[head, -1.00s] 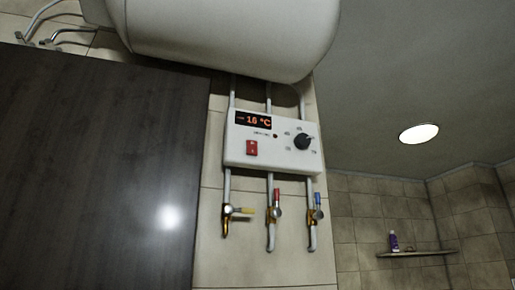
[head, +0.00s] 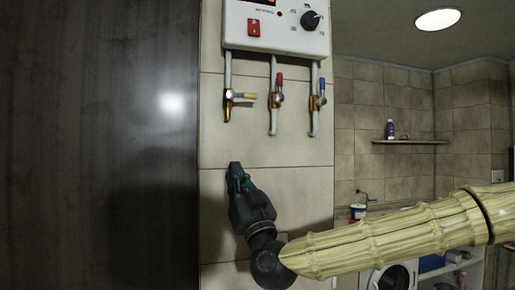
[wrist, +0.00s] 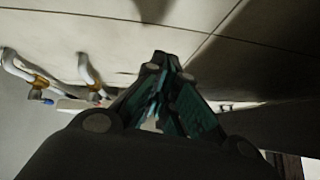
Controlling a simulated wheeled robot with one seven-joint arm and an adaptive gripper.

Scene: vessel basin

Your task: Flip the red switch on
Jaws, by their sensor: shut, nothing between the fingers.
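The red switch (head: 254,27) is on the lower left of the white control box (head: 290,41) at the top of the head view. The top of the box is cut off by the frame edge. A black knob (head: 310,20) is to the right of the switch. My gripper (head: 234,164) is shut and empty, pointing up in front of the tiled wall, well below the box and the taps. In the wrist view my gripper (wrist: 160,58) has its fingers together. The switch is not seen in the wrist view.
Taps with a yellow handle (head: 249,97), a red handle (head: 279,79) and a blue handle (head: 322,84) hang on pipes between the box and my gripper. A dark panel (head: 90,140) fills the left. A shelf (head: 410,142) and a washing machine (head: 392,276) stand at the right.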

